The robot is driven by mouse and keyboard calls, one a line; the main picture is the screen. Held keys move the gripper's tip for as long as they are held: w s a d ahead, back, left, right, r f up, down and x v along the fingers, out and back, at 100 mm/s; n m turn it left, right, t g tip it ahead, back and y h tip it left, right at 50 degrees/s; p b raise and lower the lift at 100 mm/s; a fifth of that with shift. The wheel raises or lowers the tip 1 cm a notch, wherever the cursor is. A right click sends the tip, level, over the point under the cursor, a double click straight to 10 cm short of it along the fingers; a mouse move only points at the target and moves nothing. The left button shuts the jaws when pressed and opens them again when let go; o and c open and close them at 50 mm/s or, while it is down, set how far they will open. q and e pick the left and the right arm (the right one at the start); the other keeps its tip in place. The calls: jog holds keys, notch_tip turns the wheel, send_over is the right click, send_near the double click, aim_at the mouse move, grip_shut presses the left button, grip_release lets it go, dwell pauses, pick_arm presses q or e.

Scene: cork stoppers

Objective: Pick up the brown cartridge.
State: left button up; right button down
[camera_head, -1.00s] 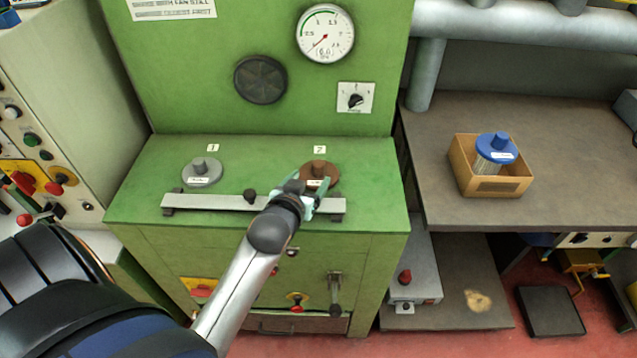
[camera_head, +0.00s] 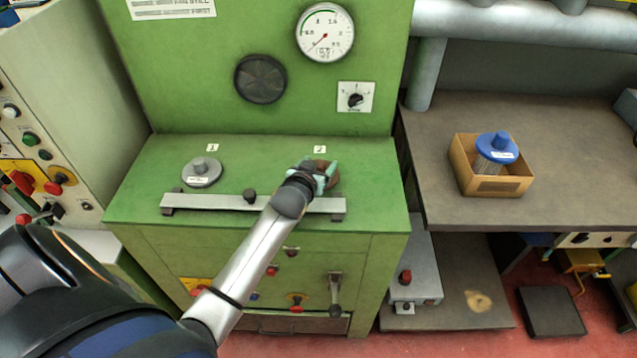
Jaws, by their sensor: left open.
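The brown cartridge (camera_head: 331,181) sits on the green machine's ledge under the label 2, at the right. My left gripper (camera_head: 322,170) is over it, with its pale green fingers open around the cartridge's upper part. The gripper and wrist hide much of the cartridge, so I cannot tell whether the fingers touch it. My right gripper is not in view.
A grey cartridge (camera_head: 202,172) sits under the label 1. A metal bar (camera_head: 224,203) with a dark knob (camera_head: 249,195) runs along the ledge's front, under my arm. A blue-lidded cartridge (camera_head: 497,147) stands in a cardboard box (camera_head: 502,186) on the right bench.

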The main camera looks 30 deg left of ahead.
pick_arm(q)
grip_shut()
dwell(0.6)
dwell(0.8)
